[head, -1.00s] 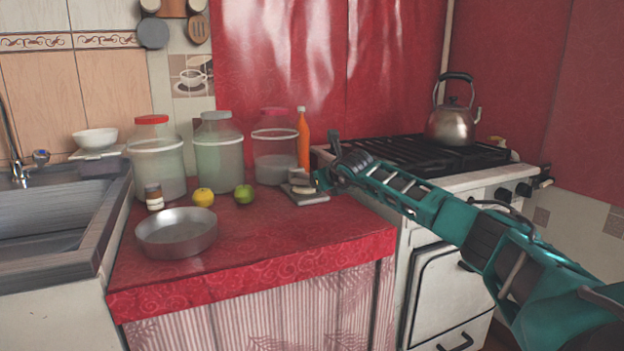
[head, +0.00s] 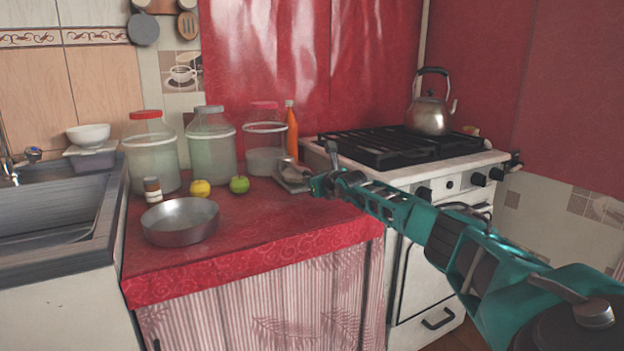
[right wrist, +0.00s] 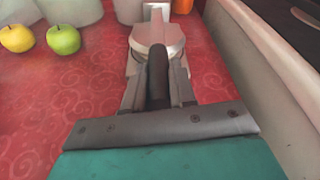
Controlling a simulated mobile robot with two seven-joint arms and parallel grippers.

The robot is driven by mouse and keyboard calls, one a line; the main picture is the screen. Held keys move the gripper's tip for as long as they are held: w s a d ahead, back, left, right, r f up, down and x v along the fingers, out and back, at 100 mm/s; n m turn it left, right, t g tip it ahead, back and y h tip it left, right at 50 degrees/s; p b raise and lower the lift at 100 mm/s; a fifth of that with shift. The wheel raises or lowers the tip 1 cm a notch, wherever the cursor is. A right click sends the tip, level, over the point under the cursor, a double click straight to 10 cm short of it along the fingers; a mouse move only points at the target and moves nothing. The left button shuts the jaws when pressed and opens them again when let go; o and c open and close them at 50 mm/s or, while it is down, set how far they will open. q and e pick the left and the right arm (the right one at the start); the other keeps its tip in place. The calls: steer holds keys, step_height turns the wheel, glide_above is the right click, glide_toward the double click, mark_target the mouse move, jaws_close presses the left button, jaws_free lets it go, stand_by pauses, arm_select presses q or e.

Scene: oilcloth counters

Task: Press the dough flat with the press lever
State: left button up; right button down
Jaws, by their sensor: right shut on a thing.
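The dough press (head: 291,172) stands on the red counter near its back right corner, beside the stove. In the right wrist view its round metal plate (right wrist: 160,32) lies over the pale base, and its dark lever (right wrist: 158,75) points toward me. My right gripper (right wrist: 158,92) is shut on the lever, one finger on each side; in the head view it (head: 316,184) is low, just in front of the press. The dough is hidden in both current views, and I cannot tell how flat it is. My left gripper is out of view.
A metal pan (head: 180,222), a yellow fruit (head: 200,188), a green apple (head: 239,185) and a small bottle (head: 152,188) lie left of the press. Large jars (head: 211,148) and an orange bottle (head: 291,130) stand behind. The stove (head: 400,150) borders the right. The counter's front is clear.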

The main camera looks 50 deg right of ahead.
steer(key=shift+a+f, duration=0.1)
steer(key=shift+f, duration=0.45)
steer(key=c, duration=1.4)
jaws_free()
steer(key=shift+o, duration=1.1)
steer(key=shift+w+f, duration=0.1)
steer(key=shift+f, duration=0.1)
steer(key=shift+o, duration=1.3)
steer(key=shift+r, duration=0.2)
steer(key=shift+d+r, duration=0.1)
steer(key=shift+d, duration=0.1)
